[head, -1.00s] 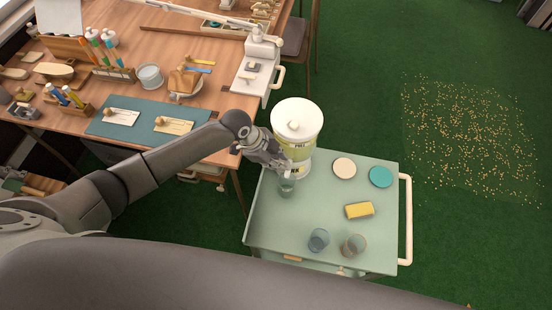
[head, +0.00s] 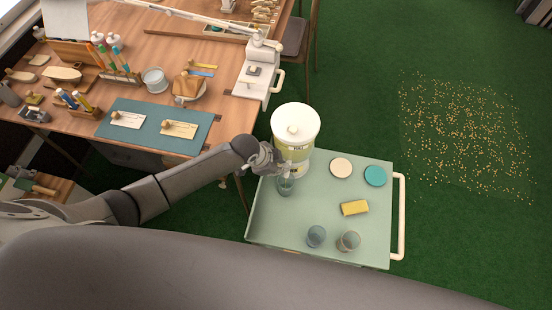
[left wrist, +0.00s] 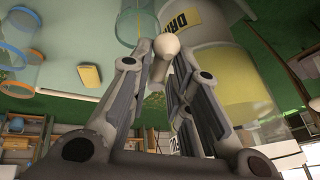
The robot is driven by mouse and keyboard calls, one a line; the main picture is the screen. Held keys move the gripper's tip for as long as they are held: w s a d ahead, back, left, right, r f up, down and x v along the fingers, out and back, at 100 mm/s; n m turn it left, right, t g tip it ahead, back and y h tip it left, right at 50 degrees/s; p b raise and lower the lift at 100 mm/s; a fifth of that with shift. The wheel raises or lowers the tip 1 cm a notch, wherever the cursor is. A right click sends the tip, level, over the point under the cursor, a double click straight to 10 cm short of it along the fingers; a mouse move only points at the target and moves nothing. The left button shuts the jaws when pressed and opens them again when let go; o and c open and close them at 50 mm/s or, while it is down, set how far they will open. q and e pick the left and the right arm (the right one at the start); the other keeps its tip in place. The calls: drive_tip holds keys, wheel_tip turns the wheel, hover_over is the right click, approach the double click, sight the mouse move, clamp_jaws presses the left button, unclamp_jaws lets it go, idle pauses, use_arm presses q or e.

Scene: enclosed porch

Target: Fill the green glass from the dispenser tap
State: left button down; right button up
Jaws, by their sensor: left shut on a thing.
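The dispenser (head: 294,125) stands at the back left of the green trolley, with a white lid and a yellow-green band. My left gripper (head: 284,170) is at its front, low down. In the left wrist view the fingertips of my left gripper (left wrist: 165,58) are closed on a round cream tap knob (left wrist: 166,45). The green glass (head: 285,187) stands upright on the trolley just below the gripper, under the tap; it also shows in the left wrist view (left wrist: 136,22). I cannot tell how much is in it. My right gripper is not in view.
The trolley (head: 265,225) also holds a blue glass (head: 316,236), a clear brownish glass (head: 349,241), a yellow sponge (head: 355,207), a cream disc (head: 341,168) and a teal disc (head: 375,176). The cluttered wooden workbench (head: 185,55) is at the left.

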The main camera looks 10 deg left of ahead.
use_arm(q)
drive_tip(key=shift+s+d+r+n+p, duration=0.1)
drive_tip(key=shift+s+d+n+p, duration=0.1)
drive_tip(key=shift+n+p, duration=0.45)
drive_tip(key=c, duration=1.5)
unclamp_jaws()
drive_tip(key=shift+o, duration=0.2)
drive_tip(key=v, duration=1.2)
drive_tip(key=shift+d, duration=0.15)
drive_tip(key=shift+s, duration=0.1)
